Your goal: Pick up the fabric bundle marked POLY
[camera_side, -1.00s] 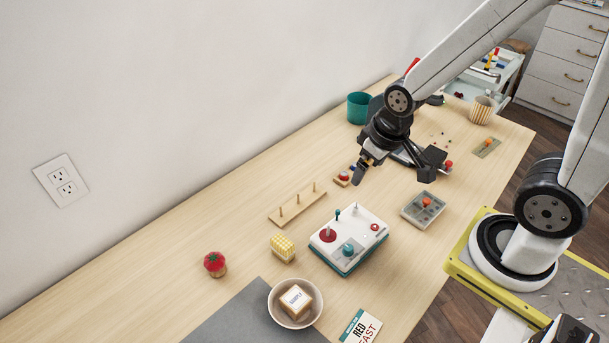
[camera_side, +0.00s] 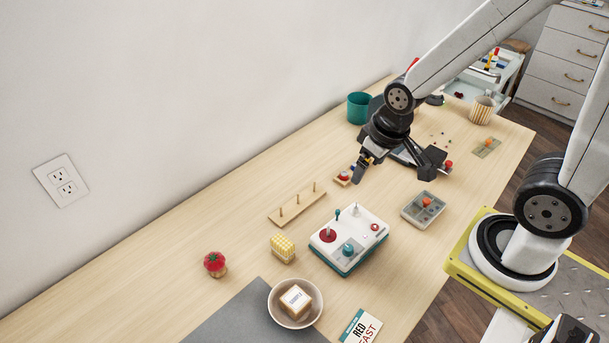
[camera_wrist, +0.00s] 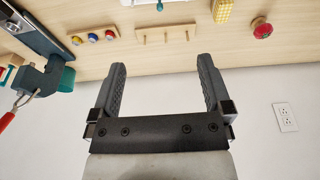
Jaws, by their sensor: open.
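A small beige bundle with a white label (camera_side: 296,298) sits in a white bowl (camera_side: 273,312) at the front of the table in the side view. Its lettering is too small for me to read. A yellow checked bundle (camera_side: 282,249) stands behind the bowl; it also shows at the top of the wrist view (camera_wrist: 221,12). No POLY mark is readable on either. My gripper (camera_side: 363,168) is above the table's middle, well away from both bundles. In the wrist view my gripper (camera_wrist: 161,68) has its fingers apart with nothing between them.
A white and teal box with knobs (camera_side: 349,238), a pegged wooden rack (camera_side: 297,204) and a grey tray (camera_side: 424,210) lie between my gripper and the bowl. A red pincushion (camera_side: 215,264) stands left. The left tabletop is mostly clear.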

